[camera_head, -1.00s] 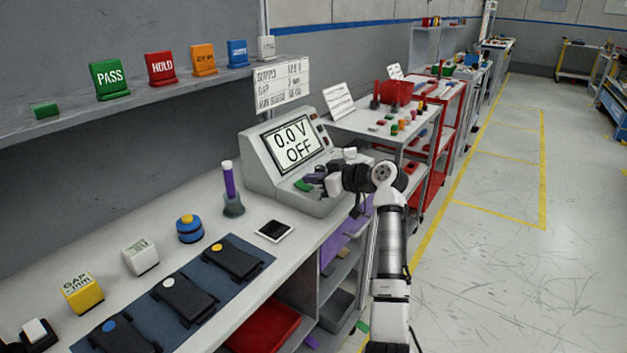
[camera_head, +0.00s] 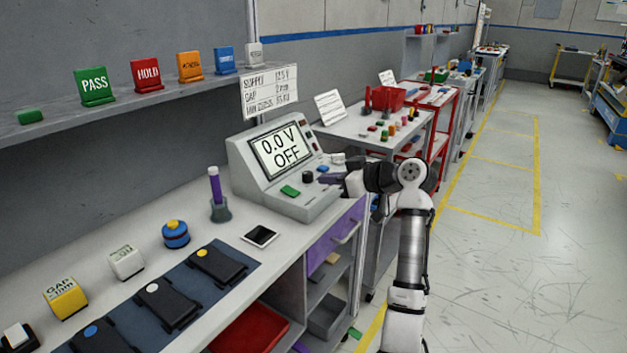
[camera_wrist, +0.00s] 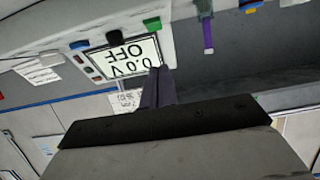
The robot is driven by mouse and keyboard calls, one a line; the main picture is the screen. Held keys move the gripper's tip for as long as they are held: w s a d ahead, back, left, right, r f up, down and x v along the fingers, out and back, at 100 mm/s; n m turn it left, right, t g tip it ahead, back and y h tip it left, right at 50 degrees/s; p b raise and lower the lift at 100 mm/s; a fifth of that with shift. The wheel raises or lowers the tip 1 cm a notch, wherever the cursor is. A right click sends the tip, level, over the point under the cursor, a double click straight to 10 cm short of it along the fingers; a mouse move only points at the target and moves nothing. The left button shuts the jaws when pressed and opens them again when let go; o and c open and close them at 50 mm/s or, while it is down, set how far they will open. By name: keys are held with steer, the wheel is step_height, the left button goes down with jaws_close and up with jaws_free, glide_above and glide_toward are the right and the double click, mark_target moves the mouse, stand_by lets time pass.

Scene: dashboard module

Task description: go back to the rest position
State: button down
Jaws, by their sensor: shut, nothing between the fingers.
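My gripper (camera_head: 328,179) is shut and empty, at the right front of the grey power supply (camera_head: 240,165) on the bench. The supply's screen (camera_head: 281,149) reads 0.0 V OFF. A green button (camera_head: 290,191), a black knob (camera_head: 308,177) and a blue button (camera_head: 323,169) show on its sloping panel. In the wrist view the shut fingers (camera_wrist: 157,75) stand out in front of the screen (camera_wrist: 125,58), which appears upside down. I cannot tell from these views how far the fingertips are from the panel.
The bench (camera_head: 190,207) holds a purple stick in a holder (camera_head: 216,190), a dark tablet (camera_head: 260,236), a blue mat with dark modules (camera_head: 217,265) and a yellow gap block (camera_head: 64,297). A cart (camera_head: 350,127) stands behind my arm. Floor on the right is clear.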

steer(key=shift+s+d, duration=0.6)
steer(key=shift+d, duration=0.2)
steer(key=shift+r, duration=0.1)
